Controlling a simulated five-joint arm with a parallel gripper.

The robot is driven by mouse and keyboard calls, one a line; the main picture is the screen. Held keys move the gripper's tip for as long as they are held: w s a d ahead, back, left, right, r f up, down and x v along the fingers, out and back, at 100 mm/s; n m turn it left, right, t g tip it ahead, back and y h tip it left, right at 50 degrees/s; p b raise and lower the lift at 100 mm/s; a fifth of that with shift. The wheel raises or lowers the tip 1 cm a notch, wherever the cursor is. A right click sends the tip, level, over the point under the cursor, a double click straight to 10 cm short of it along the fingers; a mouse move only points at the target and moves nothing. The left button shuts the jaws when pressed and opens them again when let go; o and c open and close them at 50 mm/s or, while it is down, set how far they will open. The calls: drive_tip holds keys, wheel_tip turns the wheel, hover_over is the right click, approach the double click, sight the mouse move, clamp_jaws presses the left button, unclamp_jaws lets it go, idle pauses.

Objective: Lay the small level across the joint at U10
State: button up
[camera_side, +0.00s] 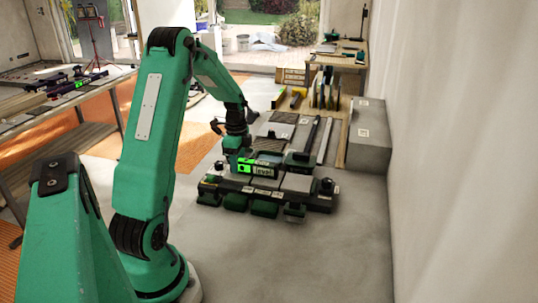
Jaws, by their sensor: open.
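The small level (263,170), a dark bar with a bright green window and a "level" label, is on or just above the pale tiles of the dark tile rig (320,204). I cannot tell which joint it is over, and no U10 marking is readable. My gripper (238,153) is open, low over the left rear part of the rig, close behind the level's left end. Its fingertips are small and partly hidden, so I cannot see whether they touch the level.
A dark block-like tool (300,160) stands on the rig's right rear. Black knobs rise at the rig's ends. Behind lie dark panels and long strips on the floor. A grey block (368,135) stands by the right wall. The floor in front is clear.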

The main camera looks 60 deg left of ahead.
drive_tip(key=shift+r, duration=3.5)
drive_tip(key=shift+d+r, duration=0.1)
drive_tip(key=d+r+n+t+y, duration=0.1)
drive_tip(key=d+r+n, duration=0.1)
drive_tip(key=d+r, duration=0.5)
drive_tip(key=d+r+n+t, duration=0.1)
drive_tip(key=d+r+n, duration=0.15)
drive_tip(key=d, duration=0.75)
drive_tip(key=s+d+r+n+t+h, duration=0.1)
drive_tip(key=s+d+r+n+t, duration=0.1)
drive_tip(key=s+d, duration=0.8)
drive_tip(key=shift+s+d+n+t, duration=0.4)
drive_tip(key=shift+d+n+t, duration=0.65)
drive_tip(key=shift+d, duration=1.25)
drive_tip(key=shift+g, duration=0.25)
